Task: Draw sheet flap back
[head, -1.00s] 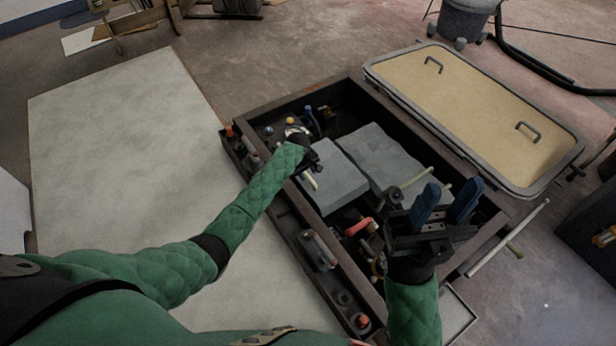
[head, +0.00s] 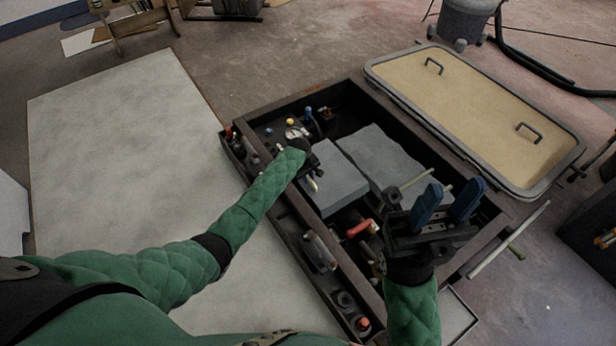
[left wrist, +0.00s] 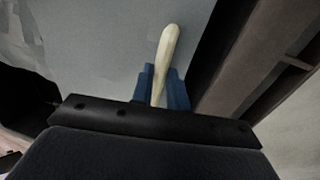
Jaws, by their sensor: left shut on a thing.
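A grey sheet lies in the open dark box in two parts, a near-left flap (head: 335,187) and a larger far-right part (head: 385,155). A dark gap runs between them in the head view. My left gripper (head: 313,174) is at the left edge of the near flap. In the left wrist view its blue fingers (left wrist: 162,88) are shut on a pale rod-like handle (left wrist: 168,45), with the grey sheet (left wrist: 100,45) behind it. Whether the handle is fixed to the flap is hidden. My right gripper (head: 447,202) is open and empty above the box's right part.
The box's rim (head: 290,205) has a side tray with small fittings. A red-handled part (head: 359,228) lies below the flap. A pale rod (head: 416,179) lies by the far sheet part. A tan hatch panel (head: 470,110) lies behind; a pale board (head: 120,150) is at left.

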